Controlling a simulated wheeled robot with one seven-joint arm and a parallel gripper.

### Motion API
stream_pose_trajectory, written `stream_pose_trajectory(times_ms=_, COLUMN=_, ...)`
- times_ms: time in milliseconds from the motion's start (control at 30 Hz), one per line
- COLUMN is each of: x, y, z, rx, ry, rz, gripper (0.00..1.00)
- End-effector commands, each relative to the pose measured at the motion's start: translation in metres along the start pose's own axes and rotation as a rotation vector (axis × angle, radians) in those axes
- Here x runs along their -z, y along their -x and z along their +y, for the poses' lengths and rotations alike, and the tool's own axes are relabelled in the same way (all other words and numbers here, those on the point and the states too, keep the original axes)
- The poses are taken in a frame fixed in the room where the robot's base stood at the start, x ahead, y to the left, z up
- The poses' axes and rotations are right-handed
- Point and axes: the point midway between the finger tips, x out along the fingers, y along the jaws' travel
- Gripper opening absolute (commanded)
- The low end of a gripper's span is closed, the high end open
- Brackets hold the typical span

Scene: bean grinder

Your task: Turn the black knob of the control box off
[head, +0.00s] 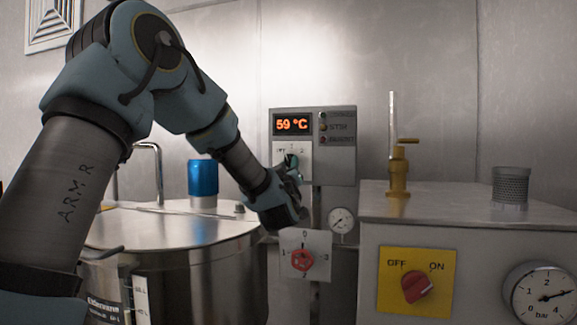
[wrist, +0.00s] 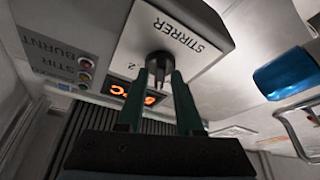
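In the wrist view the black knob (wrist: 158,64) sits on the box's white face, by the word STIRRER. My gripper (head: 291,167) is at the dial plate and hides the knob in the head view. In the wrist view my gripper (wrist: 159,76) has its two green fingers apart, one on each side of the knob. A small gap seems to show between knob and fingers; contact is unclear.
Below the box are a red knob (head: 302,260) on a white plate and a small gauge (head: 342,222). A steel kettle (head: 175,265) stands left. At right, a metal cabinet (head: 470,235) carries a brass valve (head: 398,175) and a red OFF/ON switch (head: 417,287).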

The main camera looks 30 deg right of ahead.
Motion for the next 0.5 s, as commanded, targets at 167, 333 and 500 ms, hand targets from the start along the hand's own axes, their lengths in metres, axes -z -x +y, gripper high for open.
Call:
stream_pose_trajectory(times_ms=167, x=0.0, y=0.0001, z=0.0, rx=0.0, ry=0.0, rz=0.0, gripper=0.14)
stream_pose_trajectory(times_ms=333, x=0.0, y=0.0002, z=0.0, rx=0.0, ry=0.0, rz=0.0, gripper=0.0)
stream_pose_trajectory(times_ms=500, x=0.0, y=0.0002, z=0.0, rx=0.0, ry=0.0, rz=0.0, gripper=0.0)
